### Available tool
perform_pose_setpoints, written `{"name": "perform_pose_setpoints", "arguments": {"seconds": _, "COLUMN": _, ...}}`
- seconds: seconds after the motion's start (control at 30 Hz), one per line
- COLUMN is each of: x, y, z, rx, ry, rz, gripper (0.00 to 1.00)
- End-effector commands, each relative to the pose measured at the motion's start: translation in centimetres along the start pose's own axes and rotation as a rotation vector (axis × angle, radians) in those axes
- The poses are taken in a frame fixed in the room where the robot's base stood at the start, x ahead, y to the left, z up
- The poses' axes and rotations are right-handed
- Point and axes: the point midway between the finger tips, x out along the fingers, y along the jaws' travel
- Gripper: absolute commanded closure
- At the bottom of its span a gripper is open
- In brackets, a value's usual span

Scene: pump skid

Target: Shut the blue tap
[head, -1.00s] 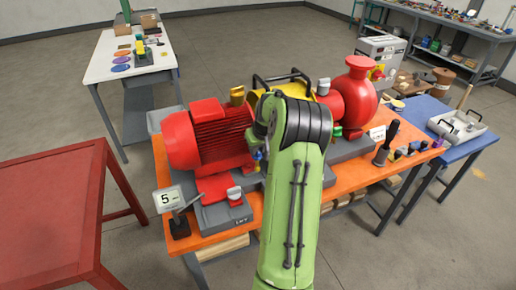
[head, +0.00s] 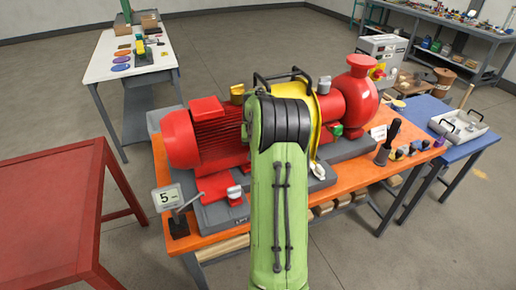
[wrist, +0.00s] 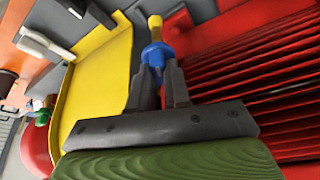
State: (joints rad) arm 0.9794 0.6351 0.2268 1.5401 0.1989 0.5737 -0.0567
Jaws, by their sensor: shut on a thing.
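The blue tap (wrist: 154,54) shows in the wrist view, with a yellow-brass piece (wrist: 155,22) beyond it. My gripper (wrist: 157,70) is shut on the blue tap, with one grey finger on each side of it. In the head view the tap and my fingers are hidden behind my green arm. The exact angle of the tap's handle is hard to tell.
The red finned motor (head: 205,140) stands left of my arm, also close on the right in the wrist view (wrist: 260,80). The yellow guard (head: 328,110) and red pump (head: 357,95) stand to the right. An orange bench (head: 240,235) carries the skid.

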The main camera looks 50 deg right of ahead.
Motion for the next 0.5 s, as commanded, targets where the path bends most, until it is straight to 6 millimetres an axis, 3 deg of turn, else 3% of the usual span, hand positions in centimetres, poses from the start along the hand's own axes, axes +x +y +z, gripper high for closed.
{"name": "perform_pose_setpoints", "arguments": {"seconds": 0.5, "x": -0.06, "y": -0.46, "z": -0.17, "rx": 0.449, "ry": 0.002, "rz": 0.186, "gripper": 1.0}}
